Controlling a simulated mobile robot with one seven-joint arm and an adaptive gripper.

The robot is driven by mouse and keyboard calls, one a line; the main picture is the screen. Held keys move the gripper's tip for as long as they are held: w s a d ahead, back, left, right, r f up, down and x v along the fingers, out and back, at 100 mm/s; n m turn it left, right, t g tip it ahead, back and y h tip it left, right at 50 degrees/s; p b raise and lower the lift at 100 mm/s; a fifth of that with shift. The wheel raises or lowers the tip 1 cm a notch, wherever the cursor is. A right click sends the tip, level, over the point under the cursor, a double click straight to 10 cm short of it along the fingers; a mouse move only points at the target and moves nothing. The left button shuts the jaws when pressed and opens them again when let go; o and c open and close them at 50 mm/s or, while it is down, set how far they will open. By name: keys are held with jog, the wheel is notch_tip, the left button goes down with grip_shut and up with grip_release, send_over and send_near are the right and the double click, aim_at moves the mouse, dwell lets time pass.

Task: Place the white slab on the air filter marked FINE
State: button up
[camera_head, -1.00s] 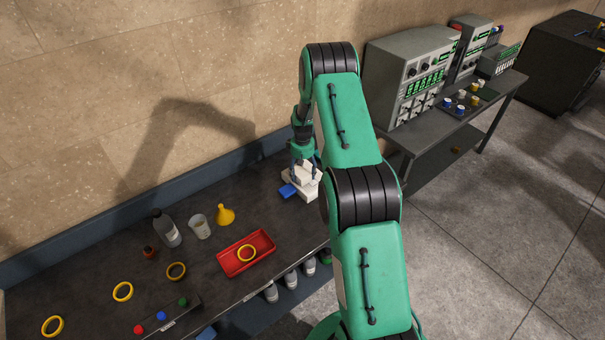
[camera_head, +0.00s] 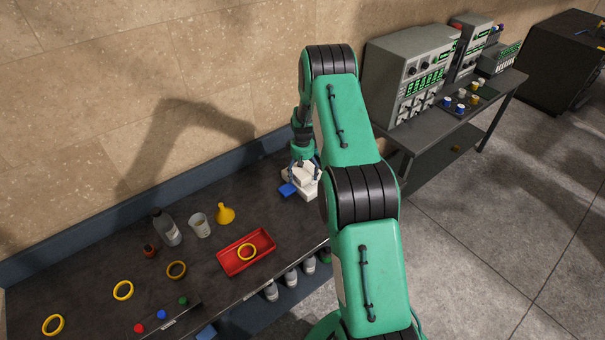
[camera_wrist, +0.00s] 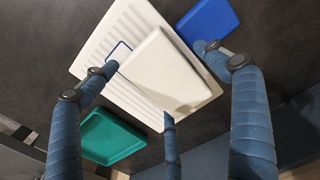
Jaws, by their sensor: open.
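The white slab (camera_wrist: 162,70) lies at an angle over a larger white ribbed panel (camera_wrist: 105,42), which looks like the air filter; I can read no FINE mark on it. Whether the slab rests fully flat cannot be told. My gripper (camera_wrist: 158,62) is open, with its blue fingers spread around the slab: one at its left, one at its upper right and one by its lower edge. In the head view, my gripper (camera_head: 302,168) is low over the white pieces at the bench's right end, and my arm partly hides them.
A blue block (camera_wrist: 210,22) lies close beside the panel, and a green piece (camera_wrist: 110,137) is on its other side. A red tray (camera_head: 232,262) with a yellow ring, a yellow funnel (camera_head: 225,214), a beaker (camera_head: 200,226) and a bottle (camera_head: 168,230) stand left along the bench.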

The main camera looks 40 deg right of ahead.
aim_at(302, 171)
jog(key=shift+r, duration=0.1)
notch_tip(302, 171, up, 12)
jog(key=b, duration=0.1)
jog(key=shift+b, duration=0.4)
dwell(0.7)
jog(key=shift+r, duration=0.1)
